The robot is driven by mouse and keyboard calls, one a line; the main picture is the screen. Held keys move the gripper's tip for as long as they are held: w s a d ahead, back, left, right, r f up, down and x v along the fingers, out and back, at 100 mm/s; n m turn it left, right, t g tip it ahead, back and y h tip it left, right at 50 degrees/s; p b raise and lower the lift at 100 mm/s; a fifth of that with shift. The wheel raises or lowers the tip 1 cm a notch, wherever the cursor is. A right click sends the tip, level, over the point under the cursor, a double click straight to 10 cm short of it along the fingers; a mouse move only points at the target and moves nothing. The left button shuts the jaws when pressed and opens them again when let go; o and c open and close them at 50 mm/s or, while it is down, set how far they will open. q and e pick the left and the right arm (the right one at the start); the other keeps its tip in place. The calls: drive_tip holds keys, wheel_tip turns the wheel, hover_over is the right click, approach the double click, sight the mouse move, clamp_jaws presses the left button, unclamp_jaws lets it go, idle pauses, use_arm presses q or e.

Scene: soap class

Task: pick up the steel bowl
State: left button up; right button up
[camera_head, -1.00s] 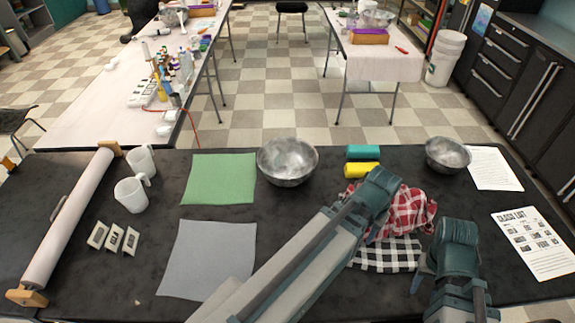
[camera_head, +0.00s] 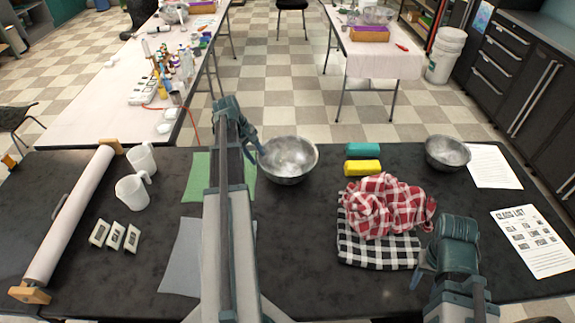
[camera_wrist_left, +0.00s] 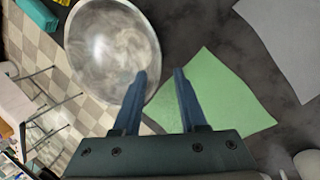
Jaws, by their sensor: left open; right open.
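Two steel bowls stand on the black table. The larger steel bowl (camera_head: 290,163) is at the middle back, and the smaller steel bowl (camera_head: 447,153) is at the right back. My left gripper (camera_head: 259,146) is open and empty at the left rim of the larger bowl. In the left wrist view the larger bowl (camera_wrist_left: 112,45) is beyond the fingers, and one fingertip overlaps its rim in the picture; I cannot tell whether they touch. My right gripper (camera_head: 418,279) is at the front right, beside the checkered cloth, with its fingers only partly visible.
A green sheet (camera_head: 200,178) and a grey sheet (camera_head: 182,262) lie partly under my left arm. Teal (camera_head: 363,150) and yellow (camera_head: 362,168) blocks, a red checkered cloth (camera_head: 385,205) and a black-and-white cloth (camera_head: 375,250) lie right of the larger bowl. White mugs (camera_head: 132,191) stand left.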

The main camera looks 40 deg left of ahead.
use_arm(q)
drive_tip(key=b+x, duration=0.8)
drive_tip(key=x, duration=0.1)
drive_tip(key=b+x, duration=0.4)
drive_tip(key=b, duration=0.1)
drive_tip(key=shift+w+a+f, duration=0.15)
drive_tip(key=shift+w+f, duration=0.15)
drive_tip(key=shift+w, duration=0.05)
use_arm(e)
wheel_tip(320, 180, down, 13)
drive_tip(key=shift+r, duration=0.1)
use_arm(q)
drive_tip(key=shift+r, duration=0.1)
clamp_jaws()
idle(0.7)
